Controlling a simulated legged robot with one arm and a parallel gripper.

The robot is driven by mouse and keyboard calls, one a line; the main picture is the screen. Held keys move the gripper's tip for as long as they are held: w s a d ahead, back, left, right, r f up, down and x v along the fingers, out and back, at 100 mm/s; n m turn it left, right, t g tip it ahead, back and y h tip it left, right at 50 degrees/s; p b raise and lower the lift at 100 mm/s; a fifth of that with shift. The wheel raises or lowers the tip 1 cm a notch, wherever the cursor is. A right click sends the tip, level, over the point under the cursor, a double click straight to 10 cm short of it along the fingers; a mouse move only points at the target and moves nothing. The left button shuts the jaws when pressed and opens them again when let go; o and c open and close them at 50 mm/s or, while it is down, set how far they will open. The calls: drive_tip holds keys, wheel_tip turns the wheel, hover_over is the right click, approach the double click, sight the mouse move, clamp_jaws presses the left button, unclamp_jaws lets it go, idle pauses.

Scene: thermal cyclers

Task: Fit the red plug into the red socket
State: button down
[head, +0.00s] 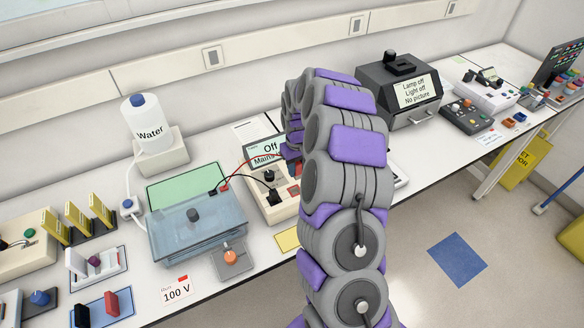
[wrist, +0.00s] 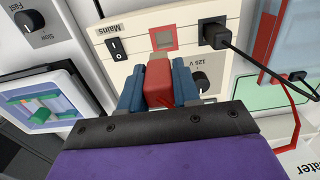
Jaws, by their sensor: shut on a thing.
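In the wrist view the red plug (wrist: 158,84) is held between the two blue fingers of my gripper (wrist: 158,72). Its pale tip points at the red socket (wrist: 163,38), a red-framed square on the cream power supply (wrist: 138,30). The tip appears just below the socket's lower edge; I cannot tell the gap in depth. In the head view my arm hides most of the gripper and the plug. The power supply (head: 257,200) stands there behind my arm, its display reading "Off". A red lead (head: 240,165) runs from the tank towards my gripper.
A black plug (wrist: 214,33) with a black cable sits beside the red socket. A mains switch (wrist: 117,47) and a knob (wrist: 200,82) flank the gripper. In the head view a clear blue tank (head: 170,235) stands left of the supply, and a dark box (head: 400,95) stands behind right.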

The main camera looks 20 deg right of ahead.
sight(295, 179)
drive_tip(key=shift+a, duration=0.4)
drive_tip(key=shift+d+f+b, duration=0.15)
drive_tip(key=shift+f+b, duration=0.1)
drive_tip(key=shift+f, duration=0.95)
drive_tip(key=shift+d+f+b, duration=0.1)
drive_tip(key=shift+f+b, duration=0.15)
drive_tip(key=shift+f, duration=0.9)
drive_tip(key=shift+a+f, duration=0.2)
drive_tip(key=shift+f, duration=0.25)
drive_tip(key=shift+a, duration=0.25)
drive_tip(key=shift+d, duration=0.3)
drive_tip(key=shift+a, duration=0.2)
drive_tip(key=shift+d, duration=0.1)
drive_tip(key=shift+f+b, duration=0.45)
drive_tip(key=shift+f, duration=1.2)
